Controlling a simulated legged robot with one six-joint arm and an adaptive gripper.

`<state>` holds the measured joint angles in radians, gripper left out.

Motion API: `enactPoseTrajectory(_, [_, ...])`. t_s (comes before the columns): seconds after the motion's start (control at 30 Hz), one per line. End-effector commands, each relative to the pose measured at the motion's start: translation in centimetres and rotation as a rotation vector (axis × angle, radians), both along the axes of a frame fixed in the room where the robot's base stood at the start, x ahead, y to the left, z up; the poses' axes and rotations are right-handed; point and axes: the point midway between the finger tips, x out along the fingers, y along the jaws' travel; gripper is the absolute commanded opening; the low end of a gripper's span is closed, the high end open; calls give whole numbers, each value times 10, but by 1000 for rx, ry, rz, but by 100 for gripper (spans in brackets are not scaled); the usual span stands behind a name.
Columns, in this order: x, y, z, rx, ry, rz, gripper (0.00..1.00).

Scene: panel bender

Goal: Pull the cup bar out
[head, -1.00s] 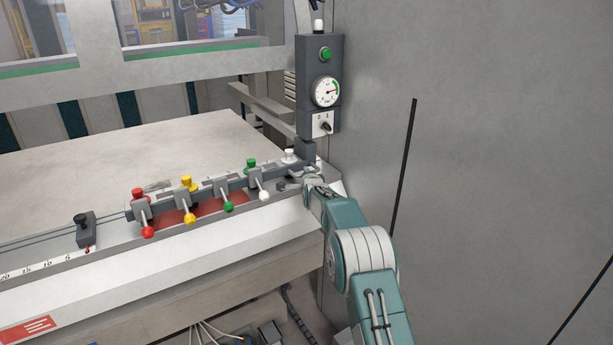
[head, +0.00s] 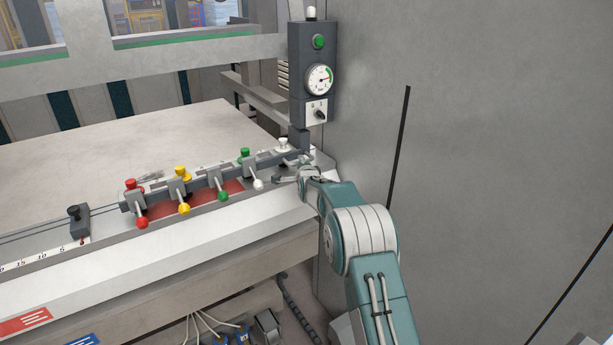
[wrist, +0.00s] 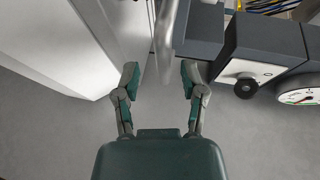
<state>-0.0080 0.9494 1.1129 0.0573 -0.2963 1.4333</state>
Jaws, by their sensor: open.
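The cup bar (head: 202,183) is a long dark grey bar lying along the front of the machine table. It carries several clamps with red, yellow, green and white knobs and ball-ended levers. My gripper (head: 287,173) is open at the bar's right end, by the white knob (head: 283,143). In the wrist view, my gripper (wrist: 158,77) has its two fingers spread apart. A light grey rod (wrist: 168,35) lies ahead of the gap between the fingertips, and I cannot tell whether a finger touches it. The bar's end is partly hidden by my gripper in the head view.
A dark control box (head: 316,60) with a green button, gauge and switch stands just behind my gripper. A tall grey panel (head: 480,150) fills the right side. A black-knobbed stop (head: 78,222) sits on the scale at left.

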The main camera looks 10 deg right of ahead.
Motion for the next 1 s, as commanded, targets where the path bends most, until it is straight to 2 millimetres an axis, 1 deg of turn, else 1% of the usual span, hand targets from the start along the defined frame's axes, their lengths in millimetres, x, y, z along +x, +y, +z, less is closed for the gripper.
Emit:
enactPoseTrajectory(0.6, [-78,-1,13,1,5,-1,54])
enactPoseTrajectory(0.8, [-93,-1,15,1,5,-1,54])
enactPoseTrajectory(1.0, [-94,-1,15,1,6,-1,54])
